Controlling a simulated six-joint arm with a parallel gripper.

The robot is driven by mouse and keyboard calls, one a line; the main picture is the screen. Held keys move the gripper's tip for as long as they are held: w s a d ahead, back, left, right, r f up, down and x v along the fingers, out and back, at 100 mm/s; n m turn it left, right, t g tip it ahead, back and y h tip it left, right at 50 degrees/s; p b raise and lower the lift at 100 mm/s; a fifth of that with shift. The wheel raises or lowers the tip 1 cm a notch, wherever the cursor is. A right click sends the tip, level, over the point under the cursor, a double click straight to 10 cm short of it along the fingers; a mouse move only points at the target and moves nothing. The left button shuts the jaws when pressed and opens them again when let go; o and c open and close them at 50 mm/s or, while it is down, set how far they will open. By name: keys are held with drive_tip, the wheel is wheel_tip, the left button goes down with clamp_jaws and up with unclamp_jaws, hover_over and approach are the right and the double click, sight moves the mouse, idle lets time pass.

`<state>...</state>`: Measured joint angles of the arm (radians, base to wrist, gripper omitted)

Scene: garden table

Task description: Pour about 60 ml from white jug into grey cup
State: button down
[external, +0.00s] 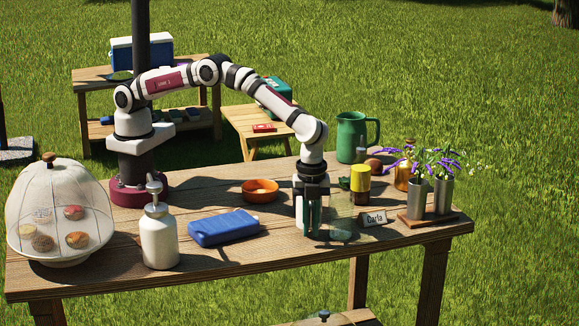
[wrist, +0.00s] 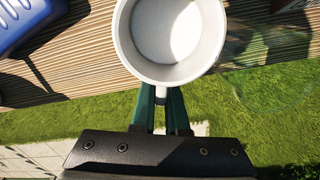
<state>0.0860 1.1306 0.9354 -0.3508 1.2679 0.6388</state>
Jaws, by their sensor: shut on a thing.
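In the wrist view, a white round vessel (wrist: 122,38), which I take for the white jug, is seen from above, with a pale round surface inside. My gripper (wrist: 160,105) has its green fingers shut around the jug's handle at the near side. In the external view, my gripper (external: 311,228) points down near the table's front edge, and the jug does not show clearly behind it. I cannot pick out a grey cup in either view.
A clear glass vessel (external: 342,218) stands just right of my gripper, with a "Carla" card (external: 374,219) beyond it. A blue box (external: 223,228) lies to the left, and an orange bowl (external: 260,190) behind. A green pitcher (external: 350,137) and flower vases (external: 443,196) stand right.

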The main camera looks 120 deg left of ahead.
sight(311, 212)
drive_tip(key=shift+f, duration=0.6)
drive_tip(key=shift+a+r, duration=0.1)
drive_tip(key=shift+r, duration=0.1)
drive_tip(key=shift+s+a+r+t+h, duration=0.3)
drive_tip(key=shift+a+r+t+h, duration=0.35)
drive_tip(key=shift+h, duration=0.25)
drive_tip(key=shift+s+a+r+t+h, duration=0.25)
drive_tip(key=shift+a+r+t+h, duration=0.15)
drive_tip(key=shift+r+h, duration=0.4)
drive_tip(key=r+h, duration=0.1)
drive_tip(key=s+a+r+t+h, duration=0.1)
drive_tip(key=a+r, duration=0.1)
drive_tip(key=r, duration=0.1)
drive_tip(key=shift+s+a+r+h, duration=0.1)
drive_tip(key=shift+s+h, duration=0.05)
drive_tip(key=shift+h, duration=0.25)
drive_tip(key=shift+s+a+r+t+h, duration=0.25)
drive_tip(key=shift+a+r+t+h, duration=0.1)
drive_tip(key=shift+r+t+h, duration=0.3)
drive_tip(key=shift+a+r, duration=0.1)
drive_tip(key=shift+r, duration=0.15)
drive_tip(key=shift+s+a+t+h+p, duration=0.25)
drive_tip(key=shift+a+t+h, duration=0.2)
drive_tip(key=shift+h, duration=0.45)
drive_tip(key=shift+s+a+t+h+p, duration=0.25)
drive_tip(key=shift+t+h, duration=0.2)
drive_tip(key=shift+h, duration=0.4)
drive_tip(key=shift+s+a+r+t+h, duration=0.2)
drive_tip(key=shift+a+r+t+h, duration=0.1)
drive_tip(key=shift+a+r+h, duration=0.3)
